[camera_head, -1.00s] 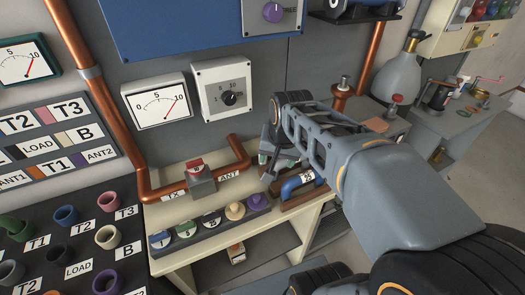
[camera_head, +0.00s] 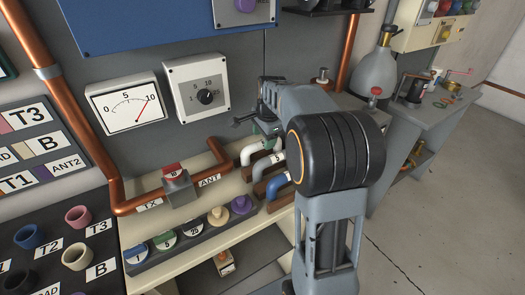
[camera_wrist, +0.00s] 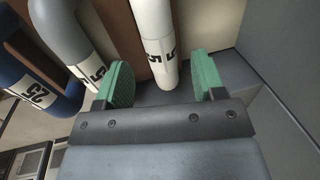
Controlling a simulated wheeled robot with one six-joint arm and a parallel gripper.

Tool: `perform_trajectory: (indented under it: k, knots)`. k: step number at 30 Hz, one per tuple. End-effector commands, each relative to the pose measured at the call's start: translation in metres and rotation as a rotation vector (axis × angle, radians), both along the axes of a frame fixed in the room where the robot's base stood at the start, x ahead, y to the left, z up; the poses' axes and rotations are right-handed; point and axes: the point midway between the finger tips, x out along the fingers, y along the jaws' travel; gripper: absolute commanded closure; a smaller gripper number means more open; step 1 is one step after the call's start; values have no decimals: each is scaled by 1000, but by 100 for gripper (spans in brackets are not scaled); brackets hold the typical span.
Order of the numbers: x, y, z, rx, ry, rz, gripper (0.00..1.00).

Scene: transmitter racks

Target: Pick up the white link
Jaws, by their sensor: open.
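The white link (camera_wrist: 152,25) is a white tube with a black-and-white label marked 5. In the wrist view its end lies between the two green finger pads of my gripper (camera_wrist: 162,80), with gaps on both sides. My gripper is open and holds nothing. In the head view the white link (camera_head: 248,153) is the farthest in a wooden rack, and my gripper (camera_head: 264,128) is just above and behind it. My arm hides part of the rack there.
A grey link (camera_wrist: 62,30) and a blue link marked 25 (camera_wrist: 30,82) lie beside it to the left in the wrist view. A grey wall panel (camera_wrist: 280,50) stands close on the right. A row of coloured plugs (camera_head: 190,233) sits along the bench.

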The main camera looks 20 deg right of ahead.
Motion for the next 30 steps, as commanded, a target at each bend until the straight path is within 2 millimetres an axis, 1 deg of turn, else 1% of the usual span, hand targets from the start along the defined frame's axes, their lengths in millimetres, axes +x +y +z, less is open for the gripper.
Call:
perform_trajectory:
  k: [1,7,15,18,27,30]
  knots:
    - [1,0,-4,1,2,0,37]
    - [3,1,-14,0,1,1,37]
    - [11,4,-49,0,3,2,37]
    - [12,4,-55,0,0,2,37]
    - [13,4,-58,0,0,2,37]
    - [13,4,-58,0,0,2,46]
